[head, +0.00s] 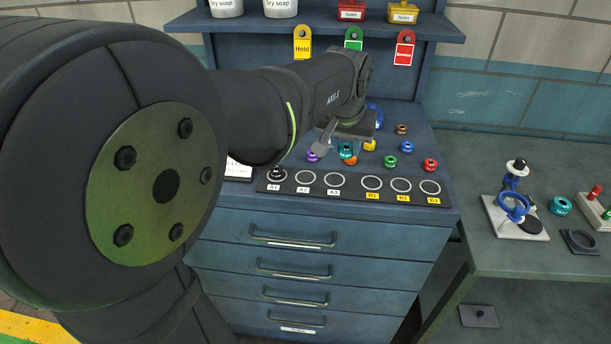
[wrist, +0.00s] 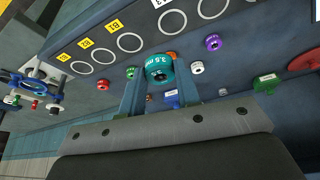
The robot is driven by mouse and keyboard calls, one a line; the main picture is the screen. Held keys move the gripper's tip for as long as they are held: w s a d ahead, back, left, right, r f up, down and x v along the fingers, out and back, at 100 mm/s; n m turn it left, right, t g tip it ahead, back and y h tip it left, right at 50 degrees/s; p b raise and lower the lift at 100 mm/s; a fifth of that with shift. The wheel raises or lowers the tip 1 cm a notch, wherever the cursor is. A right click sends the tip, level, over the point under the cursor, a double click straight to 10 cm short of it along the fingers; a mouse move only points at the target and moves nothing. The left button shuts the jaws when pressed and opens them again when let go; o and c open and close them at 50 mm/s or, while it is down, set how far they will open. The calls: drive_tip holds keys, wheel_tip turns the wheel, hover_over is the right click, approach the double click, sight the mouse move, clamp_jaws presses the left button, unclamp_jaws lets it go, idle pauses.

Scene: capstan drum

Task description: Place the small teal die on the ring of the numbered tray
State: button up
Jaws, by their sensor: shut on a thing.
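A teal die marked 3.5 mm (wrist: 158,70) is between the fingers of my gripper (wrist: 159,76), which is shut on it. In the head view the teal die (head: 346,149) shows partly below my gripper, just behind the numbered tray. The numbered tray (head: 318,191) is a dark strip along the bench's front edge, with a row of white rings and labels A1 to B3. A dark knobbed piece (head: 277,174) stands on ring A1; the other rings look empty. Ring B1 (head: 371,183) and its neighbours also show in the wrist view (wrist: 129,42).
Several small coloured dies lie behind the tray, among them purple (head: 312,156), green (head: 390,161), red (head: 430,165) and orange (head: 351,160). A larger-looking teal piece (head: 561,206) lies on the right bench beside a stand with a blue ring (head: 513,207). Hanging tags (head: 403,50) are behind.

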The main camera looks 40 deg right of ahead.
drive_tip(key=shift+s+a+f, duration=0.1)
drive_tip(key=shift+s+a, duration=0.6)
drive_tip(key=shift+s, duration=0.05)
hover_over(306, 176)
drive_tip(key=a, duration=0.1)
drive_tip(key=f, duration=0.4)
drive_tip(key=s+f, duration=0.1)
drive_tip(key=f, duration=0.2)
drive_tip(key=shift+w+f, duration=0.15)
drive_tip(key=shift+f, duration=1.85)
drive_tip(key=shift+f, duration=0.15)
drive_tip(key=o, duration=1.1)
drive_tip(key=shift+c, duration=0.2)
drive_tip(key=v, duration=1.2)
